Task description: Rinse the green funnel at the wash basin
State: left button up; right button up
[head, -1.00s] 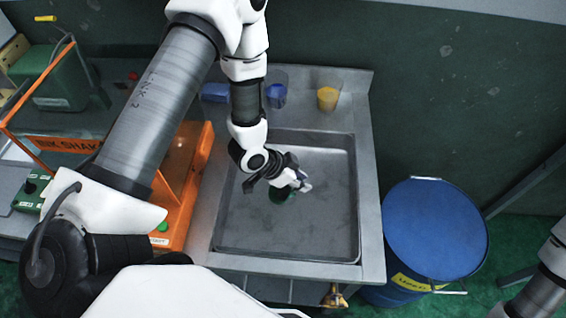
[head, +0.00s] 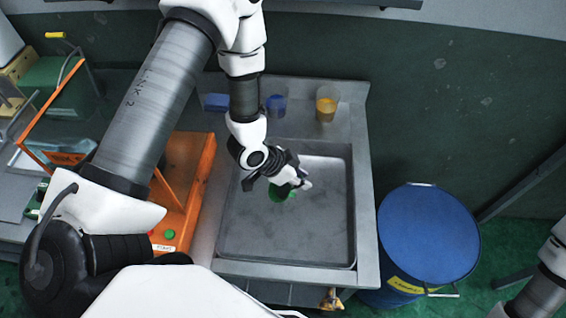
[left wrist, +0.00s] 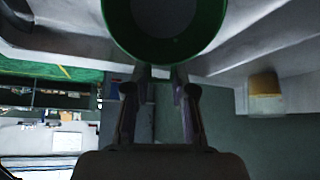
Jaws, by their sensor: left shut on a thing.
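The green funnel (head: 281,193) is in my left gripper (head: 298,184), over the grey metal wash basin (head: 300,245). In the head view the gripper covers much of the funnel. In the left wrist view the funnel (left wrist: 165,25) is a green ring with a grey opening at the top of the picture, at the tips of the left gripper's fingers (left wrist: 163,75). The fingers are shut on it. Its height above the basin floor is hard to tell. My right gripper is out of view; only part of my right arm shows at the right edge.
Cups with yellow (head: 326,104) and blue (head: 277,105) contents and a blue block (head: 215,102) stand on the basin's back ledge. A blue drum (head: 428,235) stands to the right. An orange-framed machine (head: 190,185) is close on the left.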

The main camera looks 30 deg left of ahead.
pick_arm(q)
notch_tip(320, 180, up, 7)
jog(key=p, duration=0.5)
jog(key=shift+r, duration=0.2)
dwell(1.8)
notch_tip(320, 180, up, 4)
jog(key=p, duration=0.3)
jog(key=shift+f, duration=0.1)
dwell(0.6)
